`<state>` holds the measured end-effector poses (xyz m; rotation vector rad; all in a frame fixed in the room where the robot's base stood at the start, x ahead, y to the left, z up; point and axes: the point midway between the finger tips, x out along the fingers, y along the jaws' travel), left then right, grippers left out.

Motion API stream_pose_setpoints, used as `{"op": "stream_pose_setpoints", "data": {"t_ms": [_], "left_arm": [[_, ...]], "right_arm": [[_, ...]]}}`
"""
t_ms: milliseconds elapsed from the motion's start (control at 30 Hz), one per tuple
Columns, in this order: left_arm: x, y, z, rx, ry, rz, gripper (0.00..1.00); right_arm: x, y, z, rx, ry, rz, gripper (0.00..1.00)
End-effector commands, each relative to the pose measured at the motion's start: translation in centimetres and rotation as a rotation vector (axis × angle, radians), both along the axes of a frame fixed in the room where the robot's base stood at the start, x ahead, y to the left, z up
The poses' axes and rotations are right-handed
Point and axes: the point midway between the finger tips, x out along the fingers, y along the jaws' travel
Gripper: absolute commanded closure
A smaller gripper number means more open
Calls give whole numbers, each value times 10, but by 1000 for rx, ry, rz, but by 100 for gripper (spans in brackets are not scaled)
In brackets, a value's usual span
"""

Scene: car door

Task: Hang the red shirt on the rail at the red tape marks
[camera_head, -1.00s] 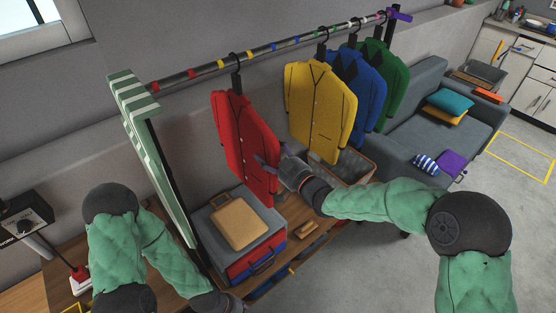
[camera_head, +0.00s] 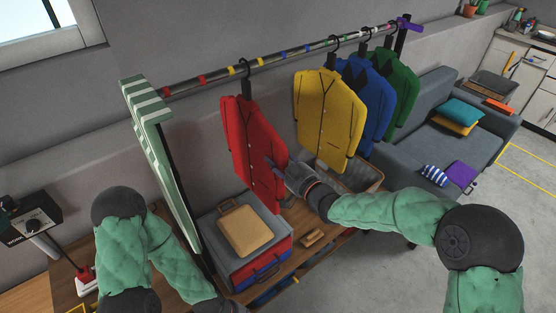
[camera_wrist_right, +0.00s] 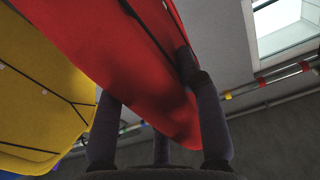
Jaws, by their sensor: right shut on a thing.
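The red shirt (camera_head: 250,140) hangs upright on a dark hanger, its hook (camera_head: 245,68) at the rail (camera_head: 285,50) between two yellow tape marks. The red tape marks (camera_head: 201,79) are on the rail left of the hook. My right gripper (camera_head: 273,166) is shut on the shirt's lower right edge. In the right wrist view the red cloth (camera_wrist_right: 150,75) runs between its fingers (camera_wrist_right: 158,105).
Yellow (camera_head: 328,115), blue (camera_head: 372,98) and green (camera_head: 403,80) shirts hang to the right. A tan case (camera_head: 245,230) lies on a box below the red shirt. A green-and-white striped panel (camera_head: 165,165) stands at the rail's left end.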

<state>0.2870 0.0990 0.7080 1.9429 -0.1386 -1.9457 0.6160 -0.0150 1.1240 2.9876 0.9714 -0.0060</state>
Motion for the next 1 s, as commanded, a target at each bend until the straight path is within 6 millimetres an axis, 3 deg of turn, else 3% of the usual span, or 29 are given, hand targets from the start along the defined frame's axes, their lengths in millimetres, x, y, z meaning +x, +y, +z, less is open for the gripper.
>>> {"op": "stream_pose_setpoints", "data": {"t_ms": [267,967,1000], "left_arm": [[0,0,0,0,0,0,60],[0,0,-11,0,0,0,60],[0,0,-11,0,0,0,60]], "right_arm": [[1,-1,6,3,-9,-1,100],[1,0,-3,2,-6,-1,100],[1,0,-3,2,-6,-1,52]]}}
